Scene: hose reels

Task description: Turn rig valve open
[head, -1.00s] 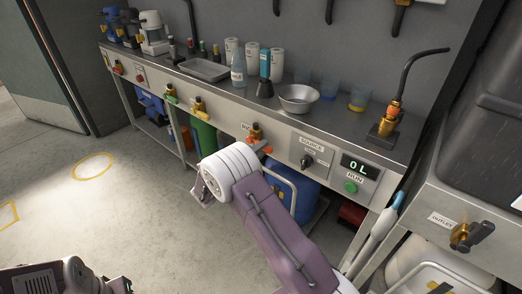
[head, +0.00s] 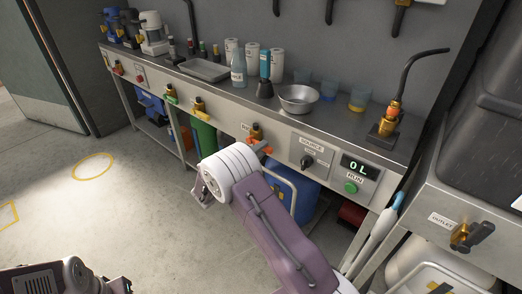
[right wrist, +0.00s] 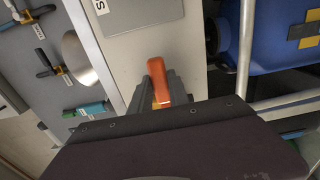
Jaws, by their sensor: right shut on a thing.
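A brass valve with an orange lever (head: 260,147) sits on the front panel of the steel bench, above the blue drum. Its label is partly hidden. My right gripper (right wrist: 160,92) is shut on the orange lever (right wrist: 156,76), which shows between its dark fingers in the right wrist view. In the head view my right wrist and arm hide the fingers. The display (head: 359,166) at the right of the panel reads 0 L. Part of my left arm shows at the bottom left, and its finger state is not clear.
A source knob (head: 307,162) and green run button (head: 351,188) are on the panel right of the valve. Green-lever and yellow-lever valves (head: 198,106) are to its left. A blue drum (head: 300,197) stands below, behind a rail. The floor at left is clear.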

